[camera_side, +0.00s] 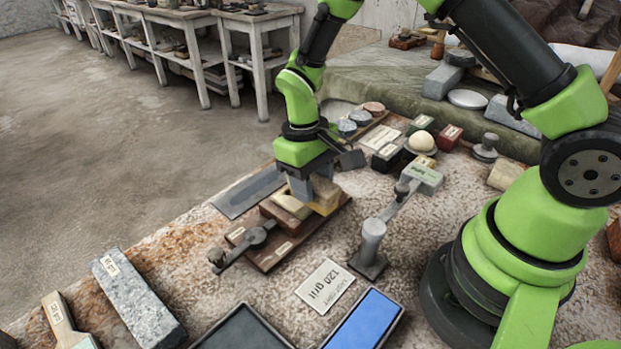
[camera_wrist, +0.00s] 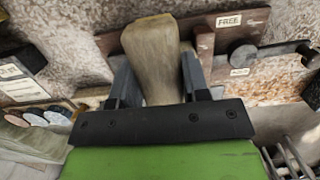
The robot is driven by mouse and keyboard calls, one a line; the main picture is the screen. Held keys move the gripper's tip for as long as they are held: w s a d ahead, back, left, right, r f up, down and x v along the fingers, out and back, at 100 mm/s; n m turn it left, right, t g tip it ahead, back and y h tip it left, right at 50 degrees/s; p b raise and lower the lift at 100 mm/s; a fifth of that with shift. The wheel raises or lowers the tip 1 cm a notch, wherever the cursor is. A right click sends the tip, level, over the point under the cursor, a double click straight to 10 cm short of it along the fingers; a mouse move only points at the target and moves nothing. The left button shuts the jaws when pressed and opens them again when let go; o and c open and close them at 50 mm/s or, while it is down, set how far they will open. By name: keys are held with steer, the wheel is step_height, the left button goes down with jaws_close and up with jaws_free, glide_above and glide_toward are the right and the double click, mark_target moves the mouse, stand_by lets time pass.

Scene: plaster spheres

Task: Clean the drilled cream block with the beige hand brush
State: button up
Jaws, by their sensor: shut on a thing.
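My gripper (camera_side: 312,190) is shut on the beige hand brush (camera_wrist: 152,62); its pale, worn handle shows between the two dark fingers in the wrist view.
A dark clamp handle (camera_side: 255,237) juts from the fixture's lower left. A grey metal post (camera_side: 370,245) stands close on the right. A 120 grit card (camera_side: 325,286) and blue tray (camera_side: 363,320) lie in front. Boxes and a white ball (camera_side: 421,141) stand behind.

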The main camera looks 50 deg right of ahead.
steer(key=shift+w, duration=2.25)
steer(key=shift+s, duration=2.25)
steer(key=shift+w, duration=0.1)
steer(key=shift+w, duration=2.15)
